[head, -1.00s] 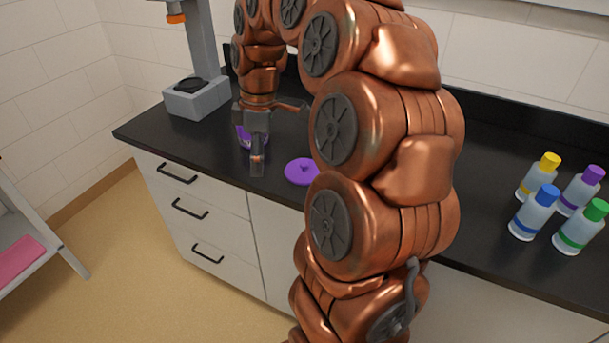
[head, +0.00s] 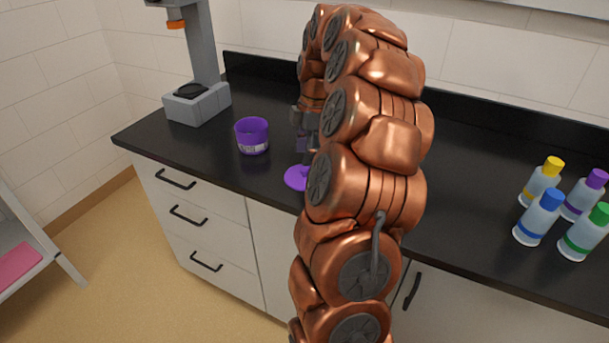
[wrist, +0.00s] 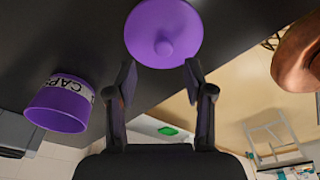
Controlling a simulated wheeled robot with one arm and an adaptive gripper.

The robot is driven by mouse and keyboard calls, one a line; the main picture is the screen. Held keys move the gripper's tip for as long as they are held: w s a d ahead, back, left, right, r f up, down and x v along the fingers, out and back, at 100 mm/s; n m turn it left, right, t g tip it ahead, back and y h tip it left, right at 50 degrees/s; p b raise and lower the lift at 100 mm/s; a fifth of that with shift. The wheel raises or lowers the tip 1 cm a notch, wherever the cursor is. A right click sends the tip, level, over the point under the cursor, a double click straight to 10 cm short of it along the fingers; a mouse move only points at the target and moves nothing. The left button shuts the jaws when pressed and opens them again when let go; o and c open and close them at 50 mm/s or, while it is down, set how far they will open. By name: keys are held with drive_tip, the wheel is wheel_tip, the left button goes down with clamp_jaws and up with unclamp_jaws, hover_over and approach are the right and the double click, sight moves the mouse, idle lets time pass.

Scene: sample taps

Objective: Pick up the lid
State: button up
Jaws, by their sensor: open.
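The lid (head: 296,178) is a flat purple disc lying on the black counter near its front edge. In the wrist view the lid (wrist: 164,30) shows its round face with a small central knob, just ahead of my fingertips. My gripper (wrist: 160,78) is open, with nothing between its fingers. In the head view my gripper (head: 305,145) hangs close above the lid, partly hidden behind my arm. The arm also covers the lid's right side. A purple cup (head: 252,136) with a label stands open on the counter, left of the lid.
A grey stand device (head: 197,102) is at the counter's back left. Several bottles with coloured caps (head: 540,215) stand at the right. The counter between cup and lid is clear. Drawers (head: 200,215) lie below the front edge.

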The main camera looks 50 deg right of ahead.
sight(304, 169)
drive_tip(key=shift+s+a+f+p, duration=0.15)
drive_tip(key=shift+f+p, duration=0.25)
drive_tip(key=shift+f, duration=0.9)
drive_tip(key=shift+a+f+p, duration=0.1)
drive_tip(key=shift+f+p, duration=0.25)
drive_tip(key=shift+f, duration=0.9)
drive_tip(key=shift+c, duration=0.3)
clamp_jaws()
